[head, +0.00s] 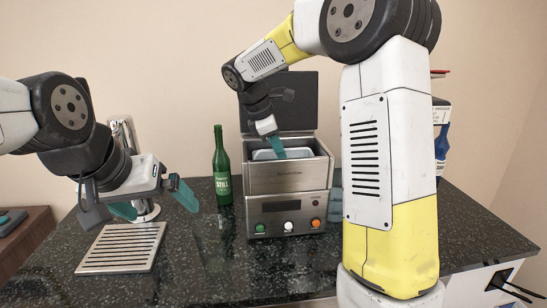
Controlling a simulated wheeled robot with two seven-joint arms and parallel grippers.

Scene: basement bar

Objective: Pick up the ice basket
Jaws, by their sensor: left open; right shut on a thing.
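The ice basket (298,153) is a pale, light-grey tray seen just inside the open top of a steel ice maker (287,180). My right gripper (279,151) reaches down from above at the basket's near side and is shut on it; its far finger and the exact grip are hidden. The basket still sits within the machine's walls. The ice maker's dark lid (290,100) stands open behind it. My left gripper (153,203) is open and empty, with teal fingers spread above the counter at the left.
A green bottle (222,172) stands on the dark speckled counter (205,260) just left of the ice maker. A slatted metal drip tray (122,248) lies below my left gripper, with a chrome tap (122,135) behind. My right arm hides part of the counter's right side.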

